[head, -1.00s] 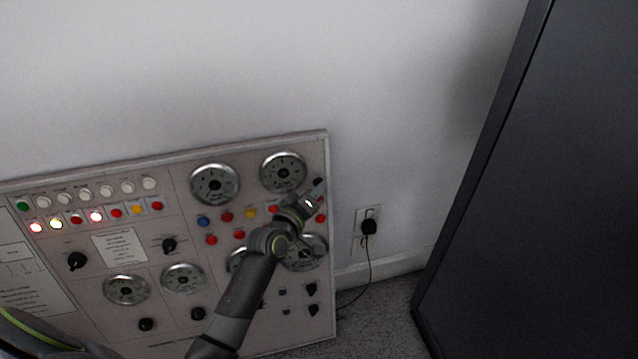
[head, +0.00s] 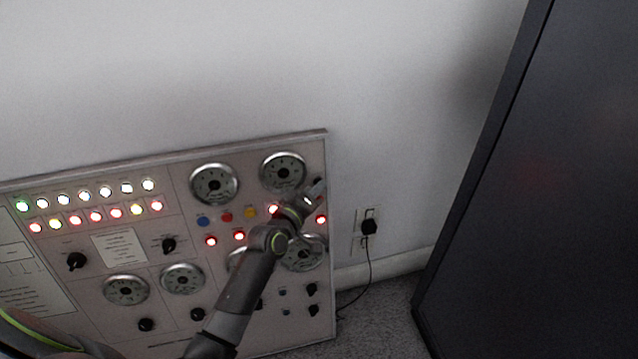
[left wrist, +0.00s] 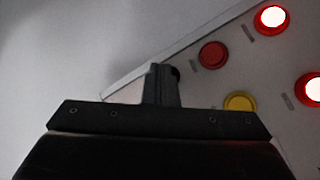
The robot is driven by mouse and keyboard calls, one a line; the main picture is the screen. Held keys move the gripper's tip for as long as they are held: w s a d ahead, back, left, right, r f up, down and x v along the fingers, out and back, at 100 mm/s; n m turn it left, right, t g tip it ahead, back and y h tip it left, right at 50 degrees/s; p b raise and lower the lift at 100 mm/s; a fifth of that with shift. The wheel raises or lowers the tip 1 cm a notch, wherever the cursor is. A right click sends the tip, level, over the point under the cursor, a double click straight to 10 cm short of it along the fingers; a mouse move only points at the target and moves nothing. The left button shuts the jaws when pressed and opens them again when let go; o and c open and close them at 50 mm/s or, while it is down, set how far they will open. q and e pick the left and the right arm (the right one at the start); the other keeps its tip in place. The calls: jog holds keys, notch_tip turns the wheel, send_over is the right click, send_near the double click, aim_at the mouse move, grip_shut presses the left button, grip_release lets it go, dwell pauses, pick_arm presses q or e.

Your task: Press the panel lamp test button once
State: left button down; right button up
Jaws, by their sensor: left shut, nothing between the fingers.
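The control panel (head: 90,240) leans against the wall at the lower left. My left gripper (head: 317,188) reaches across it from below, with its tips at the panel's upper right edge. In the left wrist view the gripper (left wrist: 165,82) is shut and empty. A small dark round button (left wrist: 175,73) shows partly behind the fingertips, which seem to touch it; they hide most of it and its label. My right gripper is not in view.
Gauges (head: 283,172), knobs (head: 77,262) and coloured buttons (head: 227,216) crowd the panel around my arm. A wall outlet with a black plug (head: 369,227) is to the right. A tall dark cabinet (head: 520,200) stands at the far right.

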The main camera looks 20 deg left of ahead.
pick_arm(q)
jog(key=shift+s+d+r+p, duration=0.15)
jog(key=shift+s+d+p, duration=0.3)
jog(key=shift+s, duration=0.2)
jog(key=s+d, duration=0.1)
jog(key=s, duration=0.1)
jog(key=s+d+r+p, duration=0.1)
jog(key=s, duration=0.1)
jog(key=shift+d, duration=0.35)
dwell(0.8)
